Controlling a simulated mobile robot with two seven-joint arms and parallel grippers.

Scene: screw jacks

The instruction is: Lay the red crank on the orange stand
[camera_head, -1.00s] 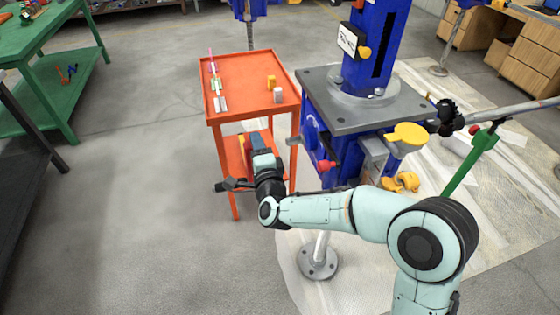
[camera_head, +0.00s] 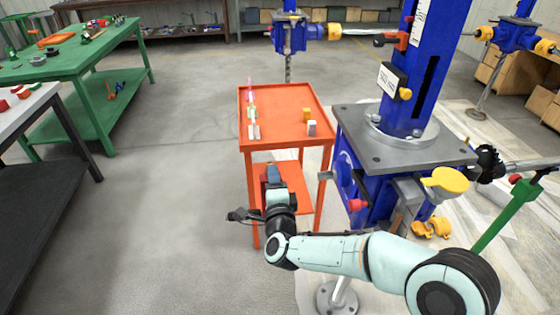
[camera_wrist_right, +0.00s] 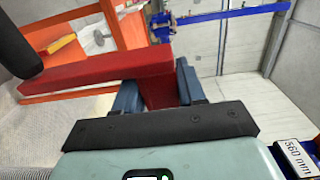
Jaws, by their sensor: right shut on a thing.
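The orange stand (camera_head: 285,132) is a table with a flat top and a lower shelf, in the middle of the head view. My right gripper (camera_head: 272,174) is in front of it, lower than its top. In the right wrist view, my right gripper (camera_wrist_right: 158,90) is shut on the red crank (camera_wrist_right: 100,74), a red bar with a black handle (camera_wrist_right: 14,50) at its left end. My left gripper is not in view.
Small pale pieces (camera_head: 253,131) lie along the left of the stand's top. Floor is clear at left.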

